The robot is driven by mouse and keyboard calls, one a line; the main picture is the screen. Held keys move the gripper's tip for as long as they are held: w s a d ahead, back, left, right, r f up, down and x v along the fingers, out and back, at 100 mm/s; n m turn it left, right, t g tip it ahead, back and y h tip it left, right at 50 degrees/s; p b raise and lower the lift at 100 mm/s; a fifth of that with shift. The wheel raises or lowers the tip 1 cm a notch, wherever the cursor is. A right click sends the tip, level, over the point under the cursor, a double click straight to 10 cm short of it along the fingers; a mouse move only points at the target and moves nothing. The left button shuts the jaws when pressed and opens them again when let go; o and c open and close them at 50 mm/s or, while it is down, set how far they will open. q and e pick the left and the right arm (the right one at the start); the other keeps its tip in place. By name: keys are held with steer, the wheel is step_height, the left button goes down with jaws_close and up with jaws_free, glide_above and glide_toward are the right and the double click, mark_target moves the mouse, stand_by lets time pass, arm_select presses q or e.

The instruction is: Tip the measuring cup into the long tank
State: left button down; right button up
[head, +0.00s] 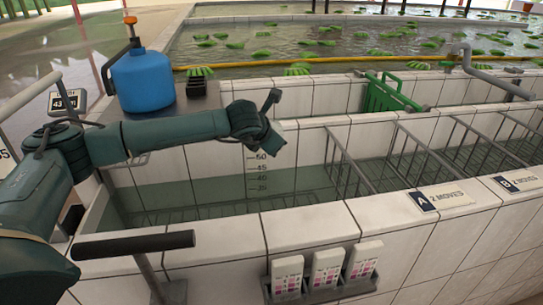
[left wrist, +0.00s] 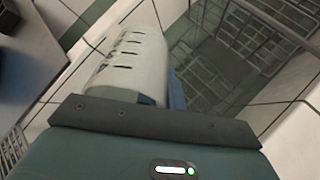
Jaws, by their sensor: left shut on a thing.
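My left gripper (head: 272,132) reaches from the left over the near end of the long tank (head: 300,228), above its greenish water. In the left wrist view a pale, rounded body with a row of dark marks, which looks like the measuring cup (left wrist: 130,62), sits directly in front of my left gripper (left wrist: 150,105), which is shut on it. In the head view the cup is mostly hidden behind the gripper, so its tilt and contents cannot be told. The right gripper is not in view.
Metal racks (head: 345,160) divide the long tank. A blue canister (head: 142,80) stands on the ledge at left. Three labelled boxes (head: 326,268) sit in a holder on the front wall. A green rack (head: 388,94) stands behind. A dark T-shaped bar (head: 130,245) rises in front.

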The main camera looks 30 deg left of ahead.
arm_select(q)
steer(key=s+f+g+p, duration=0.1)
steer(key=s+f+g, duration=0.1)
steer(key=g, duration=0.4)
steer(key=s+f+m+g+y+p, duration=0.1)
steer(key=s+f+g+p, duration=0.1)
steer(key=f+g, duration=0.2)
steer(key=g, duration=0.3)
steer(key=shift+a+f+y, duration=0.2)
steer(key=shift+f+y, duration=0.05)
steer(key=shift+y, duration=0.05)
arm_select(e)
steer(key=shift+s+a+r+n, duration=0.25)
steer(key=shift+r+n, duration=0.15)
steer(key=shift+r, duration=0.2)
